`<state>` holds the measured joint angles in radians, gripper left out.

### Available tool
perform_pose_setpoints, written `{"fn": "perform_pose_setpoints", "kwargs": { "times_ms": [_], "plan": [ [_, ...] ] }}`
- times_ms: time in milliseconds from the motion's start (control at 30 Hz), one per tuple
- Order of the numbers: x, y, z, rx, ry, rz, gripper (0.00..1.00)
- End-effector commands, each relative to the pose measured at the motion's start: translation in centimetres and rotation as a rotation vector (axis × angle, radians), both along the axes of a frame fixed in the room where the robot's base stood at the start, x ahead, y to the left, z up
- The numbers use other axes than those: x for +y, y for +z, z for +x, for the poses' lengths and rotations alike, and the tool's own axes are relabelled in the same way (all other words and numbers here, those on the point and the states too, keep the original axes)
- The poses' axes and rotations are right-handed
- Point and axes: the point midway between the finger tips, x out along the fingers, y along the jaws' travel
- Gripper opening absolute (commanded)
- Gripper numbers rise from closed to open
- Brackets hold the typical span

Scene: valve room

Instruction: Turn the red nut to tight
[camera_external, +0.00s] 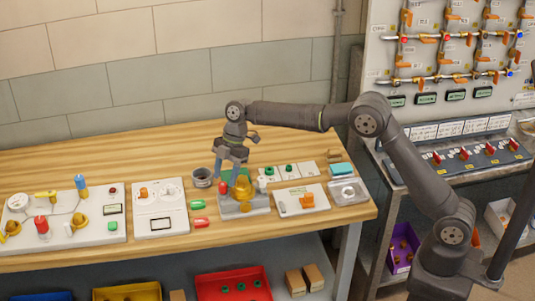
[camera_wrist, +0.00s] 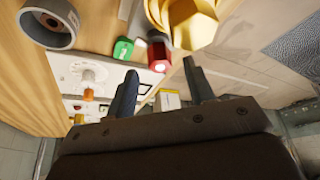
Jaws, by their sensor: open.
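A small red part (camera_external: 223,187), which looks like the red nut, sits at the left of a brass fitting (camera_external: 242,188) on a grey block (camera_external: 231,211). In the wrist view the red part (camera_wrist: 158,52) lies beyond my fingertips, below the faceted brass piece (camera_wrist: 190,22). A green part (camera_wrist: 122,48) is left of it. My gripper (camera_external: 230,171) points down over the block's back left; it also shows in the wrist view (camera_wrist: 160,76). Its fingers are apart with nothing gripped. Finger contact with the fixture cannot be told.
A grey cup (camera_external: 202,178) stands behind and left of the block. Two loose red and green pieces (camera_external: 200,213) lie left of it. White panels (camera_external: 160,207) stand further left, another (camera_external: 301,200) to the right. Bare wood (camera_external: 150,170) is free at the back.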

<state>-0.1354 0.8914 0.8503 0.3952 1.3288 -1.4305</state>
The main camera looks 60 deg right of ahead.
Motion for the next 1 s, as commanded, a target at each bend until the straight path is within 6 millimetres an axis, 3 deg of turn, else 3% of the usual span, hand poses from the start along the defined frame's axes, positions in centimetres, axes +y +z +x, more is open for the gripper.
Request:
{"fn": "perform_pose_setpoints", "kwargs": {
  "times_ms": [200, 533, 567, 700, 800, 1000],
  "plan": [
    [0.9, -2.2, 0.1, 0.000, -0.001, 0.000, 0.49],
    [1.0, -2.5, 0.1, -0.001, 0.000, 0.000, 0.49],
    [1.0, -2.5, 0.1, -0.001, 0.000, 0.000, 0.47],
    [1.0, -2.5, 0.1, -0.001, 0.000, 0.000, 0.19],
    [1.0, -2.5, 0.1, -0.001, 0.000, 0.000, 0.04],
    [1.0, -2.5, 0.1, -0.001, -0.011, 0.000, 0.04]
  ]
}}
